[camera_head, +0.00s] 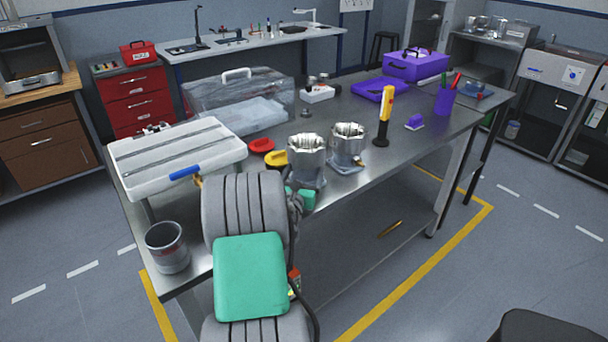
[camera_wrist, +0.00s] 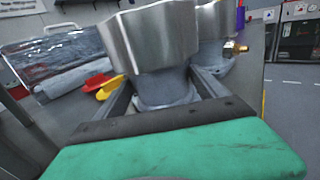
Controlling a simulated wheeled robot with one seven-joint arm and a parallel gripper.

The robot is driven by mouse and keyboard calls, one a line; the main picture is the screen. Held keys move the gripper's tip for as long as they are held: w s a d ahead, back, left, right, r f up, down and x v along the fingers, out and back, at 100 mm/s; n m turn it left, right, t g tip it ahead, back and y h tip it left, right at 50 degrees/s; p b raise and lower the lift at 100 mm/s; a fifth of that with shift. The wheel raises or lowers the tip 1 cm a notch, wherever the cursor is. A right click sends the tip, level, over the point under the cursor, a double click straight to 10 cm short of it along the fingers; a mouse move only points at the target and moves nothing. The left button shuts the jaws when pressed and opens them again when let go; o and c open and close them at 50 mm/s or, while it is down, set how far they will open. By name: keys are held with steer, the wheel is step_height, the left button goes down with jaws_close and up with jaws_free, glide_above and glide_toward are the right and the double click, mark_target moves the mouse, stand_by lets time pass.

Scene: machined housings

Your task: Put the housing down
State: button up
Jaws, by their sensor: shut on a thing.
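Two machined metal housings stand near the middle of the metal table (camera_head: 400,125). The nearer housing (camera_head: 306,155) is upright, and my gripper is shut on it. In the wrist view this housing (camera_wrist: 155,45) rises large between the two fingers of my gripper (camera_wrist: 165,100), which close around its narrower lower part. The second housing (camera_head: 348,145) stands just to the right and behind, with a brass fitting at its base; it shows partly hidden in the wrist view (camera_wrist: 213,22). My arm hides part of the near housing's surroundings in the head view. I cannot tell whether its base touches the table.
A red piece (camera_head: 261,145) and a yellow piece (camera_head: 276,158) lie close to the left. A white lidded case (camera_head: 175,145) and a clear box (camera_head: 240,100) stand farther left. A yellow-black tool (camera_head: 385,115) stands to the right. The tabletop's right front is mostly clear.

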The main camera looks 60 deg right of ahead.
steer(key=o, duration=2)
steer(key=shift+f, duration=0.1)
steer(key=a, duration=0.4)
steer(key=s+a+b, duration=0.1)
steer(key=a, duration=0.3)
steer(key=s+a, duration=0.1)
steer(key=a, duration=0.3)
steer(key=shift+s, duration=0.2)
steer(key=shift+s+d, duration=0.1)
